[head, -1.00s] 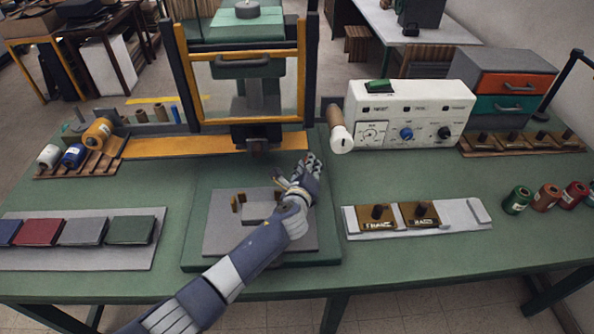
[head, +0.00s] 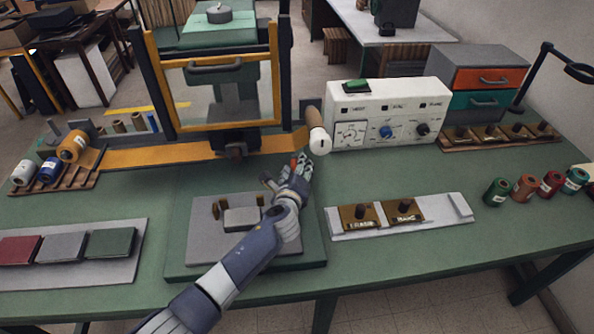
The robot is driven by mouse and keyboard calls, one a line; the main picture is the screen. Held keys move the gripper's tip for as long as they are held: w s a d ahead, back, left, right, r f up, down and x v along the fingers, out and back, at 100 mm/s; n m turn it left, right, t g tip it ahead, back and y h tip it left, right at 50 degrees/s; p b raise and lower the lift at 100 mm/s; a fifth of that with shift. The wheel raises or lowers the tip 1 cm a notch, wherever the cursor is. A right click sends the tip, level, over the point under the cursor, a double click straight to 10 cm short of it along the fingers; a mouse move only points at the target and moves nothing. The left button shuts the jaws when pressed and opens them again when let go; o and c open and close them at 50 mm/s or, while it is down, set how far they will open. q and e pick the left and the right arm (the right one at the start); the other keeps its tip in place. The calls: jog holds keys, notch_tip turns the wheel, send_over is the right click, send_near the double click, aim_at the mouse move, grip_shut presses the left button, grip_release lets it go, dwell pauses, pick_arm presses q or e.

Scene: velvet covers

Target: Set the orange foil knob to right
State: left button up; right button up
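A strip of orange foil (head: 160,155) runs across the bench under the press frame. At its right end is a brown roller with a white end knob (head: 320,141). The white control box (head: 385,105) has a white dial (head: 350,133), a blue knob (head: 386,132) and a black knob (head: 423,129). I see no knob that is clearly orange, and their labels are too small to read. My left gripper (head: 285,172) is over the back right of the press bed, below and left of the roller end. Its fingers look spread and empty. My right gripper is out of view.
The yellow press frame (head: 275,85) stands behind the gripper. Brass type blocks lie on a white tray (head: 340,232) to the right. Foil rolls (head: 497,191) stand farther right. The green bench (head: 400,270) is clear in front of that tray.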

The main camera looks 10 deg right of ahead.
pick_arm(q)
jog(key=shift+s, duration=0.1)
jog(key=v, duration=1.1)
jog(key=shift+s, duration=0.4)
jog(key=shift+a, duration=0.1)
